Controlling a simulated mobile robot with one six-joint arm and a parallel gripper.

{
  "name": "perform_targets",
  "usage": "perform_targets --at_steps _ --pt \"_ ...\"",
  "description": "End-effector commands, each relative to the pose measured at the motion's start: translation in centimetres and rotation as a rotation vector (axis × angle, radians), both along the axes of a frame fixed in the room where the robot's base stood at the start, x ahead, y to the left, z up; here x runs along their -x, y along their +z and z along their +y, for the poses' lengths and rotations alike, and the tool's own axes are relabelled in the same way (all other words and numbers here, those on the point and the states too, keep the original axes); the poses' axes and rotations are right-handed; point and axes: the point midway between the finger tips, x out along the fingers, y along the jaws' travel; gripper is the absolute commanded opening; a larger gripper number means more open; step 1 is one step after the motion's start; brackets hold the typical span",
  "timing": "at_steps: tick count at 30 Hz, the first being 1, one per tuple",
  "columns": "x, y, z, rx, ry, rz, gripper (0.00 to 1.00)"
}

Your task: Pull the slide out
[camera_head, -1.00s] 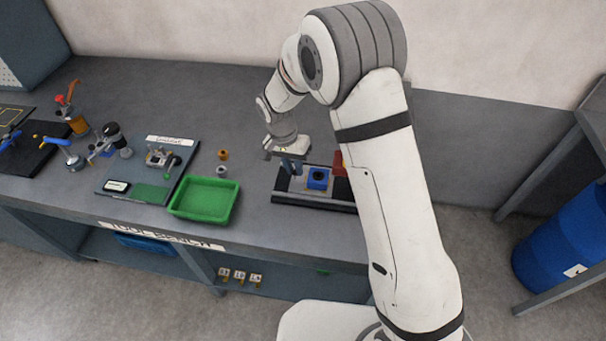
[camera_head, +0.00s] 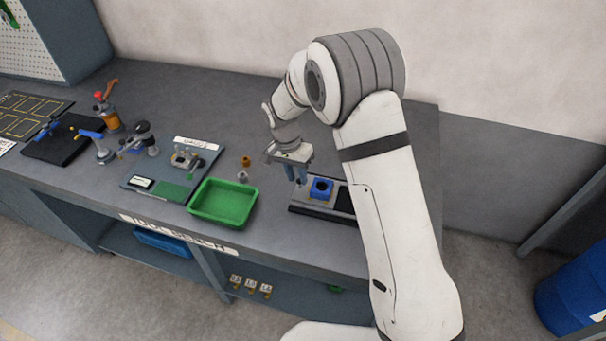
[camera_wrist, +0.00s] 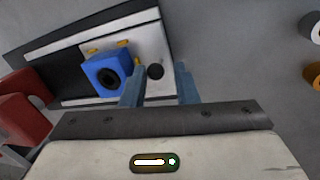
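The slide is a light grey plate (camera_wrist: 158,47) carrying a blue block with a dark round hole (camera_wrist: 107,76) and a dark round knob (camera_wrist: 155,71). It lies on a black base (camera_wrist: 58,72), near the base's right end in the wrist view. In the head view the blue block (camera_head: 321,188) sits toward the left part of the base (camera_head: 315,213). My gripper (camera_wrist: 159,72) is over the plate beside the block. Its two blue fingers are apart, with the knob showing between them and clear space at the knob's side. My gripper (camera_head: 297,178) shows in the head view.
A red part (camera_wrist: 22,110) stands at the base's other end; my arm hides it in the head view. A green tray (camera_head: 222,202) and two small cylinders (camera_head: 244,170) stand to the left. Bare bench lies between tray and base.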

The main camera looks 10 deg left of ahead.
Motion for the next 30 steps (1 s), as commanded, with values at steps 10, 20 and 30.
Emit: perform_targets --at_steps 10,20,30 --pt "-0.1 1.0 0.1 0.0 -0.001 -0.002 0.27" --pt "-0.4 6.2 1.1 -0.001 -0.001 -0.001 0.27" --pt "-0.4 7.7 1.3 0.002 -0.001 0.001 0.27"
